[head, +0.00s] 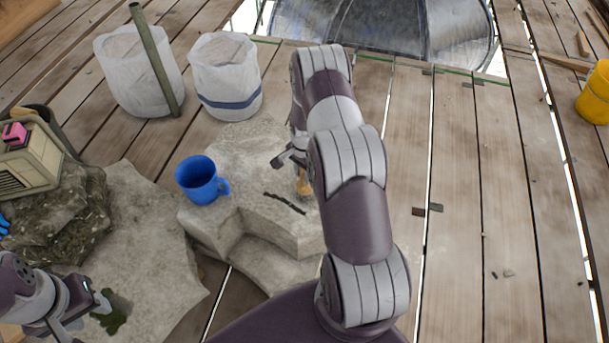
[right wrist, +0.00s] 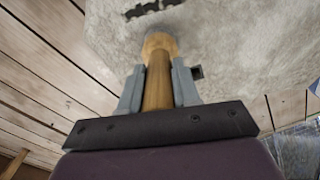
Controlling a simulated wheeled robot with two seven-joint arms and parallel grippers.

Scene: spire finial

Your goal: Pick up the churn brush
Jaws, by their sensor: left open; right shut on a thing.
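The churn brush (right wrist: 158,75) has a wooden handle and a paler rounded end. In the right wrist view it lies between the two fingers of my right gripper (right wrist: 158,88), which is shut on the handle. In the head view a small tan part of the brush (head: 303,183) shows beside my right gripper (head: 290,160), over the stone block; my arm hides the rest. I cannot tell whether the brush touches the stone. My left gripper (head: 92,308) is open and empty at the lower left, above the stone slab.
A blue mug (head: 199,181) and a thin dark piece (head: 285,203) are on the stone block (head: 245,160). Two white sacks (head: 225,80) stand behind, one with a pole (head: 153,60). A beige radio-like box (head: 30,160) sits left. A yellow container (head: 594,95) stands far right. Planks at right are mostly clear.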

